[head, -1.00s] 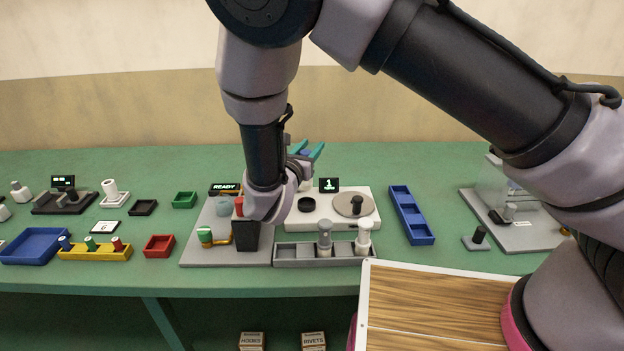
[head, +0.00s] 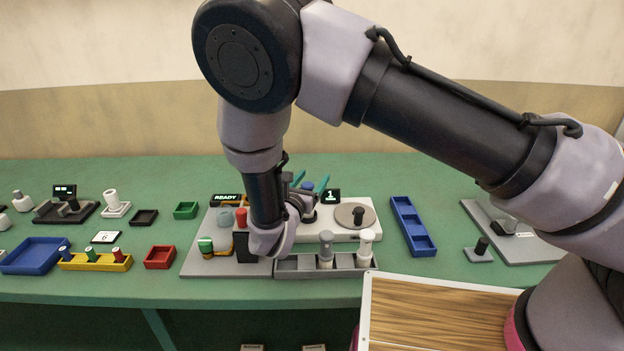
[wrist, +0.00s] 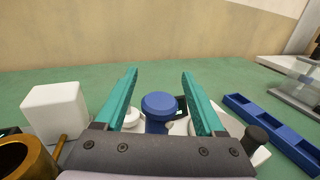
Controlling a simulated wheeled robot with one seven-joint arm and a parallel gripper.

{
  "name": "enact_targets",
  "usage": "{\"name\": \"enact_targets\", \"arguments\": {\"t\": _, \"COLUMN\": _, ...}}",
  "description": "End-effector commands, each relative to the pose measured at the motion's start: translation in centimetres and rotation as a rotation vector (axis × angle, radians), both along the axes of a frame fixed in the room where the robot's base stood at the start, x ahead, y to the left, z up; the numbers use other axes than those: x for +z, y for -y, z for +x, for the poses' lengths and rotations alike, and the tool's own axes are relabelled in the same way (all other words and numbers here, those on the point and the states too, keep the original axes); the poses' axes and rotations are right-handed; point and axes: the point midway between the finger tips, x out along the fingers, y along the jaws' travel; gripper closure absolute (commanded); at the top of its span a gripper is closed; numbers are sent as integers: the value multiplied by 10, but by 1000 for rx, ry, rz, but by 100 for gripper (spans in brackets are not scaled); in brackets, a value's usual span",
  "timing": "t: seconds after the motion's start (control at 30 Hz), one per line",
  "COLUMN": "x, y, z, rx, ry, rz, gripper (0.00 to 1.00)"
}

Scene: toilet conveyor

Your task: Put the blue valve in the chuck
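The blue valve (wrist: 160,106) shows a round blue cap on a narrower blue body. It stands upright between my gripper's teal fingers (wrist: 160,90) in the wrist view, with a visible gap on each side. My gripper (head: 310,184) is open around it. In the head view a bit of the blue cap (head: 307,186) shows between the fingers, above the white base (head: 345,233).
A disc with a black knob (head: 358,215) and a display reading 1 (head: 333,195) are close on the right. A grey tray (head: 290,265) with two valves stands in front. The READY station (head: 210,262) is left. A blue tray (head: 405,215) lies right; green table beyond is clear.

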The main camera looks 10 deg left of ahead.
Motion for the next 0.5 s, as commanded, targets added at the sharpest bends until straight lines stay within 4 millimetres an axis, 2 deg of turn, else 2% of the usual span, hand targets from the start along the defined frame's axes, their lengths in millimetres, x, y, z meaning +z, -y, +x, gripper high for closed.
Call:
{"name": "enact_targets", "arguments": {"t": 0.3, "x": 3, "y": 0, "z": 0, "rx": 0, "ry": 0, "rz": 0, "gripper": 30}}
{"name": "enact_targets", "arguments": {"t": 0.37, "x": 3, "y": -1, "z": -5, "rx": 2, "ry": -1, "rz": -1, "gripper": 30}}
{"name": "enact_targets", "arguments": {"t": 0.5, "x": 3, "y": -5, "z": -28, "rx": 4, "ry": -1, "rz": -2, "gripper": 30}}
